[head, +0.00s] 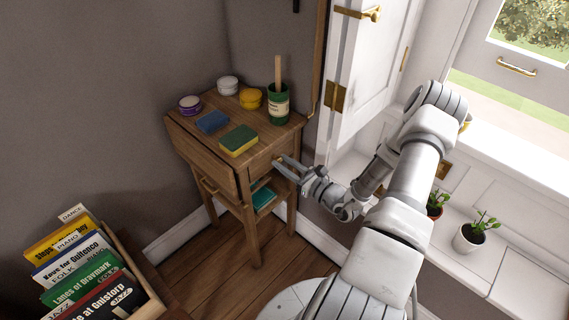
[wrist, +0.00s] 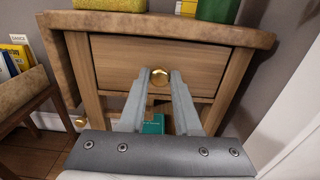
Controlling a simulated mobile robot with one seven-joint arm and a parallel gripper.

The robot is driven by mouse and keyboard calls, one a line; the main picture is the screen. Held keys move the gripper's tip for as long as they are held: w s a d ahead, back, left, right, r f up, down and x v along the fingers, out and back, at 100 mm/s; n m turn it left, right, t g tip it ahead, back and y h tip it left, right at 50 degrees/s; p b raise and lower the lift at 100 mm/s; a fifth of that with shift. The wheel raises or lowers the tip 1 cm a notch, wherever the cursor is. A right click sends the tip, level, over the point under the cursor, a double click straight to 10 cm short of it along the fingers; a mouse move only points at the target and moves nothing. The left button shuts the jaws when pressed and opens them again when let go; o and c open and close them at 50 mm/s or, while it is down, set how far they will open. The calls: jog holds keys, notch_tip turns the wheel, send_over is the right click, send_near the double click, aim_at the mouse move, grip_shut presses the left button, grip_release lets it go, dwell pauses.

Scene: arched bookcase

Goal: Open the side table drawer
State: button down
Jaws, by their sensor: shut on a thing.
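The wooden side table (head: 222,156) stands in the corner. Its drawer (wrist: 205,65) has a plain wooden front that looks closed, about flush with the frame. A round brass knob (wrist: 159,77) sits in the middle of the drawer front. My gripper (wrist: 161,74) has its two grey fingertips on either side of the knob, shut on it. In the head view, my gripper (head: 280,163) reaches the table's right-hand front from the right. The fingers cover part of the knob's sides.
A teal book (head: 264,199) lies on the lower shelf. A white shutter (head: 365,85) stands right of the table. Floor (head: 215,267) in front is partly clear.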

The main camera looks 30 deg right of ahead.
dwell(0.7)
jog(key=p+v, duration=0.1)
jog(key=v, duration=1.8)
jog(key=shift+s+p, duration=0.25)
jog(key=shift+p, duration=0.1)
jog(key=shift+d+r, duration=0.1)
jog(key=c, duration=0.6)
grip_release()
jog(key=shift+c, duration=0.2)
jog(key=p+v, duration=0.2)
jog(key=v, duration=1.5)
jog(key=shift+s+r, duration=0.1)
